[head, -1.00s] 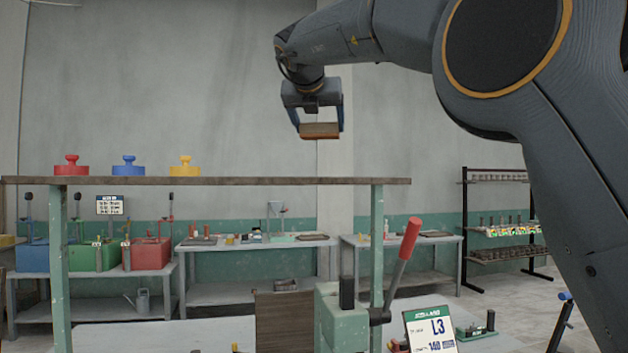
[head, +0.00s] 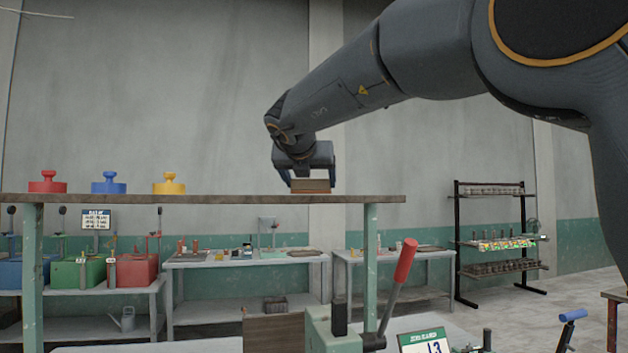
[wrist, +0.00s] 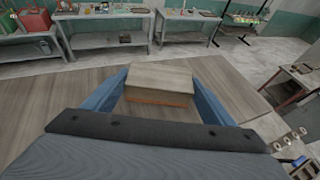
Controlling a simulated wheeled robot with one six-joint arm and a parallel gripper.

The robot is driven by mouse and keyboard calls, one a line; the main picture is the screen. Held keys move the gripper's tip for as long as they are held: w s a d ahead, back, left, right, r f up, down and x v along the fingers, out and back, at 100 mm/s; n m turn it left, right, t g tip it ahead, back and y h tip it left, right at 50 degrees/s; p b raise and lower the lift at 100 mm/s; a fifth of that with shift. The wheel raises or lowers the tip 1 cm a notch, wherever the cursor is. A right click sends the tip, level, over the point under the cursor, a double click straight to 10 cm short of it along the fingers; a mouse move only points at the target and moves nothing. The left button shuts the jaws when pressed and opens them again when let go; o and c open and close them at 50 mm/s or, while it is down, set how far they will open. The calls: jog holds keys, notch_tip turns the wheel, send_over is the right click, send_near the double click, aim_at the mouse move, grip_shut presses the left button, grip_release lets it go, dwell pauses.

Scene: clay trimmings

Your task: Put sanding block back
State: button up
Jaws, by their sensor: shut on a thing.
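The sanding block (head: 310,185) is a small brown block with an orange-brown lower layer. It is between the fingers of my gripper (head: 308,181), which is shut on it. In the head view it is at the top edge of the wooden shelf (head: 220,199), near the right end; I cannot tell whether it touches the board. In the wrist view the block (wrist: 158,82) shows between the two blue fingers, over the shelf board (wrist: 90,92).
Red (head: 47,183), blue (head: 109,184) and yellow (head: 169,184) knobbed pieces stand on the shelf's left part. The shelf between yellow and the block is clear. Below stands a green machine with a red-handled lever (head: 404,262). Benches and a black rack (head: 497,240) are behind.

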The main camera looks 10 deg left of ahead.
jog(key=shift+f, duration=0.15)
jog(key=o, duration=1.2)
jog(key=shift+d, duration=0.1)
jog(key=shift+c, duration=0.2)
jog(key=shift+s+r, duration=0.15)
jog(key=shift+r, duration=0.1)
jog(key=b+v, duration=0.3)
jog(key=v, duration=0.8)
jog(key=shift+s+b, duration=0.3)
jog(key=shift+s, duration=0.05)
